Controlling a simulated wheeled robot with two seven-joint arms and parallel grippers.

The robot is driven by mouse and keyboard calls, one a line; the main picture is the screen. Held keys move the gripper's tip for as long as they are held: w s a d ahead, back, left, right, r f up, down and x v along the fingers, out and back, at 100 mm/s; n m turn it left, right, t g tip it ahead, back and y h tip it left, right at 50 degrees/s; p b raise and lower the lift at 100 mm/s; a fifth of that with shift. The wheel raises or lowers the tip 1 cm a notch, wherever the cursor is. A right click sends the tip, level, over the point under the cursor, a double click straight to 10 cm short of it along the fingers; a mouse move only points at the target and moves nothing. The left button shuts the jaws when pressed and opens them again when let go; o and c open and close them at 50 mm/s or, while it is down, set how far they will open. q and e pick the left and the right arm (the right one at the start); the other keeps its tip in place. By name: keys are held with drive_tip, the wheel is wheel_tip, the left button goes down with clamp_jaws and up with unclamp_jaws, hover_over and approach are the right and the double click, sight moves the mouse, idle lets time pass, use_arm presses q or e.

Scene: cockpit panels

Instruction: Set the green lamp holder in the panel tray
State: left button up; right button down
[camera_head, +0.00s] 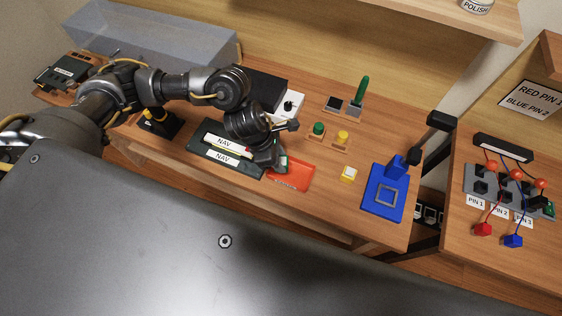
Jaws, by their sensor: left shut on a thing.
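My left gripper (277,158) points down over the orange-red tray (293,182) at the middle of the desk. It is shut on a small pale piece with a greenish face (283,164), which looks like the green lamp holder. The gripper hides much of this piece, and I cannot tell whether it touches the tray. The tray has small lettering on its front part; its back left part is hidden by my gripper. My right gripper is not in view.
Dark NAV panels (222,158) lie just left of the tray. A green button (318,128), a yellow button (342,137) and a yellow-and-white block (348,174) stand to the right. A blue panel (385,205) is farther right. Bare desk lies between these.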

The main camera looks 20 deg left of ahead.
use_arm(q)
drive_tip(key=shift+w+f, duration=0.35)
drive_tip(key=shift+f, duration=0.1)
drive_tip(key=f, duration=0.3)
drive_tip(key=shift+w+f, duration=0.2)
drive_tip(key=shift+f, duration=0.15)
drive_tip(key=o, duration=0.7)
drive_tip(key=shift+r, duration=0.25)
drive_tip(key=v, duration=1.1)
drive_tip(key=shift+s+a+r+b, duration=0.1)
drive_tip(key=shift+a+r+b, duration=0.15)
drive_tip(key=shift+r+b, duration=0.15)
